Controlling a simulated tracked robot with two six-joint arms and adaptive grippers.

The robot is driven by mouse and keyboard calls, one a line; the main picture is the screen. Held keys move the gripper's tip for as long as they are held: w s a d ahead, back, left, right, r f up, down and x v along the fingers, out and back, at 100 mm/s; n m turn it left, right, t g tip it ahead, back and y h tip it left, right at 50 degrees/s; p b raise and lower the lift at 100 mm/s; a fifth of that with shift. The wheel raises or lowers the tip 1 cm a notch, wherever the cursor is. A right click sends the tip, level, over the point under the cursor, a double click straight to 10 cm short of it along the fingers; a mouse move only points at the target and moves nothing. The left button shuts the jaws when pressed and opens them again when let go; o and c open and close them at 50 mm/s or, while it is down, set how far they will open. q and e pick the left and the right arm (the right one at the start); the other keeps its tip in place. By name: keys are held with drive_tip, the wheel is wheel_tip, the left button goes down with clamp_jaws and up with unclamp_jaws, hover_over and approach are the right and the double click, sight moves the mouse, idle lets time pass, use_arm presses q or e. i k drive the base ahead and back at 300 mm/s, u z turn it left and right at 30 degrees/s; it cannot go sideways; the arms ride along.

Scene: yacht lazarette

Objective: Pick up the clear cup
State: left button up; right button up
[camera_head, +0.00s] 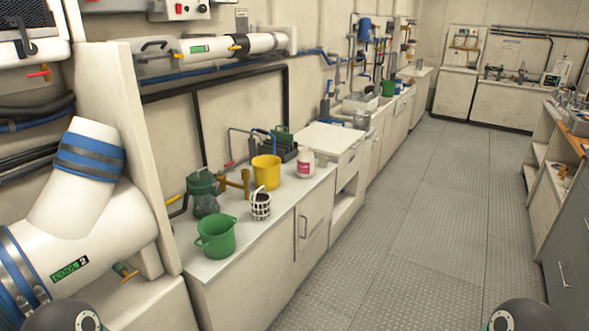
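I cannot make out a separate clear cup. A see-through bowl (206,206) sits under the green filter-like fitting (203,183) on the near left counter (265,235); I cannot tell whether it is a cup. Beside it stand a green bucket (216,238), a small strainer-like basket (261,207) and a yellow bucket (266,172). Neither of my grippers shows; only dark rounded parts of my arms show at the bottom left and bottom right edges.
A white bottle with a red label (305,163) stands farther along the counter. A large white pipe (85,215) with blue bands fills the near left. Shelves (545,185) line the right. The grey floor (430,215) between is clear.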

sight(323, 162)
drive_tip(key=u, duration=0.35)
drive_tip(key=k, duration=0.1)
drive_tip(key=z, duration=0.55)
drive_tip(key=i, duration=0.7)
drive_tip(key=u, duration=0.25)
drive_tip(key=k, duration=0.65)
drive_tip(key=z, duration=0.1)
drive_tip(key=i, duration=0.75)
drive_tip(key=z, duration=0.95)
